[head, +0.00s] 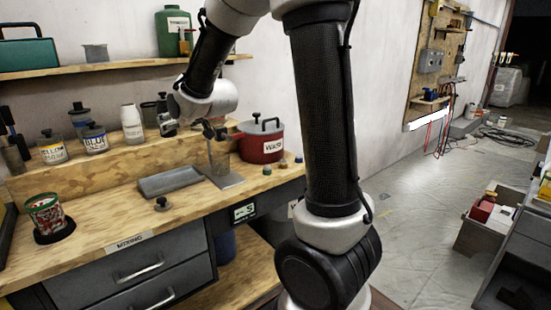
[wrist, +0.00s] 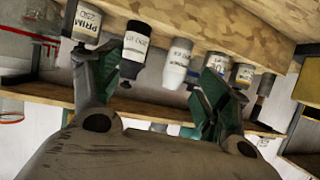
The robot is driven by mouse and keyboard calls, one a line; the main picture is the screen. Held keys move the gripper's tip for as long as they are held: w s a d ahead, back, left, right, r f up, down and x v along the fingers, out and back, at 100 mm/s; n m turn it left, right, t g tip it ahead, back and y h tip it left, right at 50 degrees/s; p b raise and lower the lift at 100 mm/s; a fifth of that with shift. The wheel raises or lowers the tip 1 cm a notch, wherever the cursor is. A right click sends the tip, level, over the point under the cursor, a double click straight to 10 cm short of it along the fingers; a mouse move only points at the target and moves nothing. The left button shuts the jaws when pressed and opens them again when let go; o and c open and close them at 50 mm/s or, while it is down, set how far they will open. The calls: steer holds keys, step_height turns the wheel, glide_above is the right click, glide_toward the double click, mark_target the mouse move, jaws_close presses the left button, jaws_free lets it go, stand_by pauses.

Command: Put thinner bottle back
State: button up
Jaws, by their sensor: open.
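My gripper (head: 213,131) is open above the right part of the workbench, close to a translucent cup (head: 219,156). In the wrist view, its two fingers (wrist: 153,80) are spread, with no bottle clearly held between them. A white bottle (head: 132,122) stands on the low ledge among the paint jars. It also appears beyond the fingers in the wrist view (wrist: 178,62). A green labelled bottle (head: 173,33) stands on the upper shelf. I cannot read either label well enough to tell which bottle is the thinner.
Yellow (head: 53,147) and blue (head: 95,139) paint jars stand left on the ledge. A red lidded wash pot (head: 261,144) stands right of my gripper. A grey tray (head: 170,181) lies on the bench. A tin (head: 46,213) stands at the front left.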

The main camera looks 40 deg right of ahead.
steer(key=s+d+g, duration=0.2)
steer(key=s+g, duration=0.1)
steer(key=s, duration=0.9)
steer(key=s+d+m+g+h, duration=0.1)
steer(key=s+d+g, duration=0.2)
steer(key=s, duration=1)
steer(key=s+d+f+g, duration=0.1)
steer(key=s+d+g, duration=0.1)
steer(key=s, duration=1.1)
steer(key=shift+d+m+g+h, duration=0.3)
steer(key=shift+d+g+h, duration=0.1)
steer(key=shift+d, duration=0.25)
